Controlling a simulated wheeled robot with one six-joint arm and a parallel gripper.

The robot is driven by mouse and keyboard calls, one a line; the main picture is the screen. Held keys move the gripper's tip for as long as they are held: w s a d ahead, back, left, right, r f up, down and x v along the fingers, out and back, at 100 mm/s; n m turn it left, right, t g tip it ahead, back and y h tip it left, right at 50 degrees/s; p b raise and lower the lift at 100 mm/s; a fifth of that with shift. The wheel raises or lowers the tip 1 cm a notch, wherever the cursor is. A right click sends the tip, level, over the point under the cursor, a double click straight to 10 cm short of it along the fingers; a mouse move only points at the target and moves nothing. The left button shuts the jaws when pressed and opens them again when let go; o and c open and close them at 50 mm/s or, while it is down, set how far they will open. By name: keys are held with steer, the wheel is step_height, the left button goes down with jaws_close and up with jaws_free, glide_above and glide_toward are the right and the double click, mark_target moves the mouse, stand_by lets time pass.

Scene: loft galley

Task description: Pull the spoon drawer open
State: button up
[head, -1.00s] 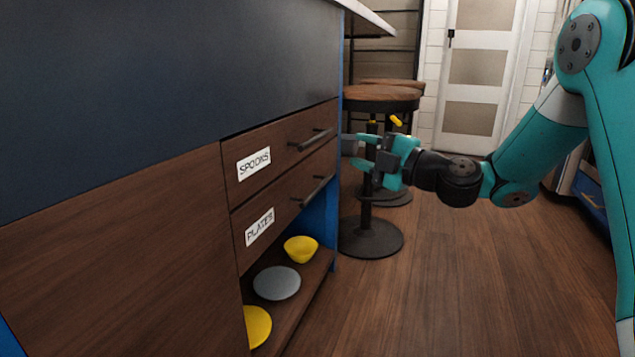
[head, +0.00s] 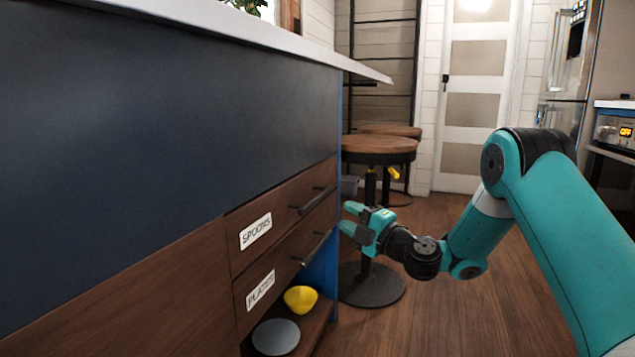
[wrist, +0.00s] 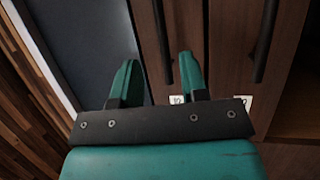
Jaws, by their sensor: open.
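The spoon drawer (head: 290,200) is the upper brown drawer, labelled "SPOONS", and looks shut. Its dark bar handle (head: 313,203) is near the drawer's right end. My gripper (head: 349,217) is open and empty, just right of that handle in the head view, fingers pointing at the cabinet. In the wrist view, the spoon drawer handle (wrist: 162,38) shows between the two fingers of my gripper (wrist: 158,62). The handle looks beyond the fingertips; contact cannot be told.
Below is the plates drawer (head: 290,256), shut, with its own handle (head: 314,250). A yellow bowl (head: 300,299) and a grey plate (head: 276,337) sit on the open shelf underneath. A stool (head: 378,146) stands behind my gripper. Wood floor is clear to the right.

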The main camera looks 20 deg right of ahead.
mark_target(319, 200)
steer(key=p+x, duration=0.2)
steer(key=x, duration=0.8)
steer(key=shift+w+a+p, duration=0.2)
steer(key=shift+p, duration=0.2)
jaws_close()
